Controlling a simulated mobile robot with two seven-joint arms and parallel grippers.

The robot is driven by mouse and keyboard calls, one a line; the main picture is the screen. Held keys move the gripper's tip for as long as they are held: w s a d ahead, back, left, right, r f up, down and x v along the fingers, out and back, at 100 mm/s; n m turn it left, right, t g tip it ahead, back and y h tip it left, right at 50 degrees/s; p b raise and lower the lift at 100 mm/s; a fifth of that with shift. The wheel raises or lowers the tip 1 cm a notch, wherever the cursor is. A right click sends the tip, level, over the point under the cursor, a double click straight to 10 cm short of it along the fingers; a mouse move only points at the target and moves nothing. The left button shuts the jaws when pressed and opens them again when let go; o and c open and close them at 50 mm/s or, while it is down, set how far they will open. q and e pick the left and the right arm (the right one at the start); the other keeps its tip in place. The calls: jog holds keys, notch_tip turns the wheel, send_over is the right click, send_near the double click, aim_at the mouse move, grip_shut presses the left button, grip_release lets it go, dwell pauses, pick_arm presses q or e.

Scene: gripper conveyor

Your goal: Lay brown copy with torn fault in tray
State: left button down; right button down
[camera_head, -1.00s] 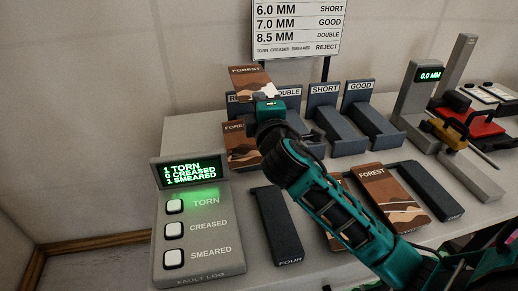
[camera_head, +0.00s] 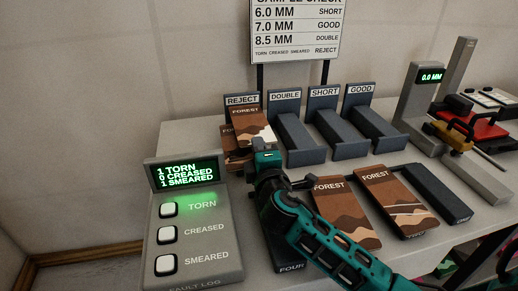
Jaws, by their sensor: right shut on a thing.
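My right gripper (camera_head: 265,147) is shut on the lower edge of a brown FOREST copy (camera_head: 246,120). The copy has a jagged white patch beside the jaws. It is at the REJECT tray (camera_head: 242,100), in front of the tray's upright label plate. Another brown FOREST copy (camera_head: 230,146) is partly hidden behind it, in the same tray. I cannot tell whether the held copy touches the one below. Two more FOREST copies (camera_head: 340,205) (camera_head: 390,195) lie on dark rests at the front. My left gripper is not in view.
DOUBLE (camera_head: 300,135), SHORT (camera_head: 337,135) and GOOD (camera_head: 375,125) trays stand empty to the right. The fault log box (camera_head: 195,235) reads 1 torn, 0 creased, 1 smeared. A gauge (camera_head: 425,90) reads 0.0 MM. An empty rest (camera_head: 440,192) is marked ONE.

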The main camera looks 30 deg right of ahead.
jog(key=shift+f+b, duration=0.5)
jog(key=shift+f, duration=0.1)
jog(key=c, duration=1.3)
grip_release()
